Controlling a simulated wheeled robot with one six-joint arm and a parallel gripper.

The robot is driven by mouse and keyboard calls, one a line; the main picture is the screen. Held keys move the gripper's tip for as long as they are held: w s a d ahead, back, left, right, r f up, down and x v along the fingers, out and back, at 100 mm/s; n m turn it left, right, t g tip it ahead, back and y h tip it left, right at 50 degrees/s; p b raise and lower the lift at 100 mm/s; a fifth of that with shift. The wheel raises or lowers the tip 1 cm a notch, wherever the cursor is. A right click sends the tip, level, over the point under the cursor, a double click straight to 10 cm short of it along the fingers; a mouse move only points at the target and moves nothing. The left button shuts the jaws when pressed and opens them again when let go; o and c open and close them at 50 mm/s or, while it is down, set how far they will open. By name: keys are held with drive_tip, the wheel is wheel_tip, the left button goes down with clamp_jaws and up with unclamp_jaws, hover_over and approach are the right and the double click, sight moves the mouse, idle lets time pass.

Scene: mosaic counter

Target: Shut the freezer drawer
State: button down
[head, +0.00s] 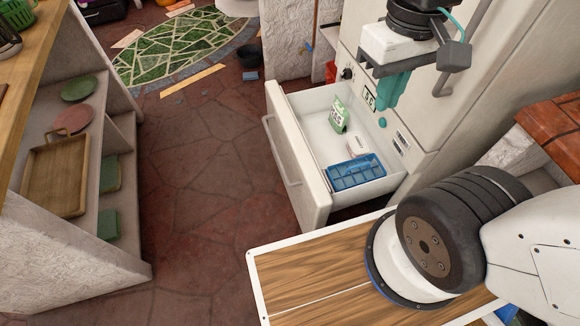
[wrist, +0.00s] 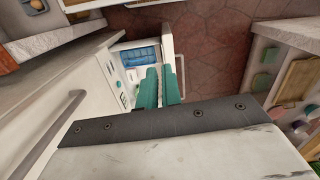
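The freezer drawer (head: 297,165) is pulled out from the pale fridge-freezer (head: 415,150), with a long bar handle on its front. Inside it are a green and white bag (head: 338,114), a small pale pink and white box (head: 357,144) and a blue ice tray (head: 356,172). My gripper (head: 388,100) points down above the back part of the drawer, near the freezer's face. Its teal fingers sit close together with nothing held between them. In the wrist view, the fingers (wrist: 160,70) show beside the drawer's front panel (wrist: 167,45) and the blue tray.
A shelf unit (head: 113,265) with plates and a wooden tray stands on the left. Open stone floor (head: 200,180) lies between it and the drawer. A wooden-topped surface (head: 320,285) is in the foreground. A small dark bowl (head: 250,56) sits on the floor behind.

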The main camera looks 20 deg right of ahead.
drive_tip(key=w+a+f+n+h, duration=0.3)
drive_tip(key=w+a+f+n, duration=0.25)
drive_tip(key=f, duration=0.75)
drive_tip(key=w+a+f+n+g+h, duration=0.1)
drive_tip(key=w+a+f+n+h, duration=0.35)
drive_tip(key=f, duration=0.95)
drive_tip(key=w+a+f+n+h, duration=0.2)
drive_tip(key=w+a+f+n, duration=0.4)
drive_tip(key=f, duration=0.7)
drive_tip(key=n+t, duration=0.1)
drive_tip(key=t, duration=0.1)
approach(300, 169)
wheel_tip(300, 169, down, 4)
drive_tip(key=d, duration=0.3)
drive_tip(key=shift+w+d+y, duration=0.25)
drive_tip(key=shift+d, duration=0.4)
